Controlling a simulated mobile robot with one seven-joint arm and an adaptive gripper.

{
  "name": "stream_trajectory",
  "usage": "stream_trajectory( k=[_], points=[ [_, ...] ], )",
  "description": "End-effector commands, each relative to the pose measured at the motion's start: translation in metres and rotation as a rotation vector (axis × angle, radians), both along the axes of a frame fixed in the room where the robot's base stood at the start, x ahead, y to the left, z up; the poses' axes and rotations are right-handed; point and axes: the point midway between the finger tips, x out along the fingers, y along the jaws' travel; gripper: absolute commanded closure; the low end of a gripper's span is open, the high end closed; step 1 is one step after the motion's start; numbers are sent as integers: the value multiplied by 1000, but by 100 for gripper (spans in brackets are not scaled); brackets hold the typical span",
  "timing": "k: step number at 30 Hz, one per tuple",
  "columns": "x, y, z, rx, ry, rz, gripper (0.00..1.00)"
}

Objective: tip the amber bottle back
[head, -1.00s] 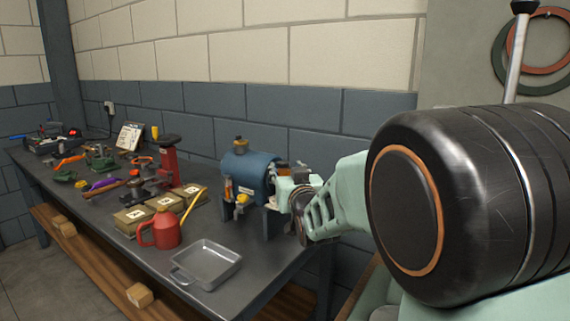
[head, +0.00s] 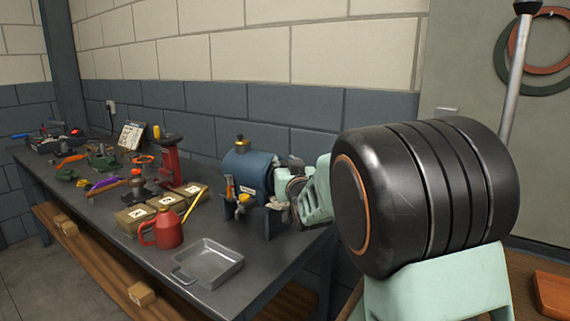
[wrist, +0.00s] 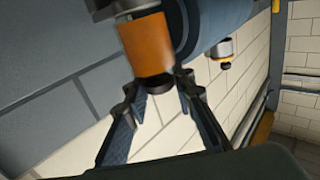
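The amber bottle appears in the wrist view as an orange cylinder (wrist: 146,45) with a pale metal collar at its upper end and a dark lower end. My gripper (wrist: 158,88) is open, with the bottle's dark end close to and between its fingertips. I cannot tell whether either finger touches it. In the head view my gripper is at the right end of the blue casing (head: 245,168), mostly hidden by my wrist. The bottle cannot be made out surely there. The casing also fills the top of the wrist view (wrist: 225,15).
A small fitting with an orange end (wrist: 222,50) hangs beside the casing. On the bench (head: 110,204) stand a grey tray (head: 209,262), a red jug (head: 162,230), several small boxes (head: 133,217) and a red stand (head: 171,163). Bare benchtop lies around the tray.

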Motion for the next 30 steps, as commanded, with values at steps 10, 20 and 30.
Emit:
stream_trajectory(
  k=[10, 20, 30],
  points=[
    [0, 0, 0, 0, 0, 0, 100],
    [4, -4, 7, 32, 44, -2, 100],
    [20, -15, 18, 138, 207, -4, 100]
  ],
)
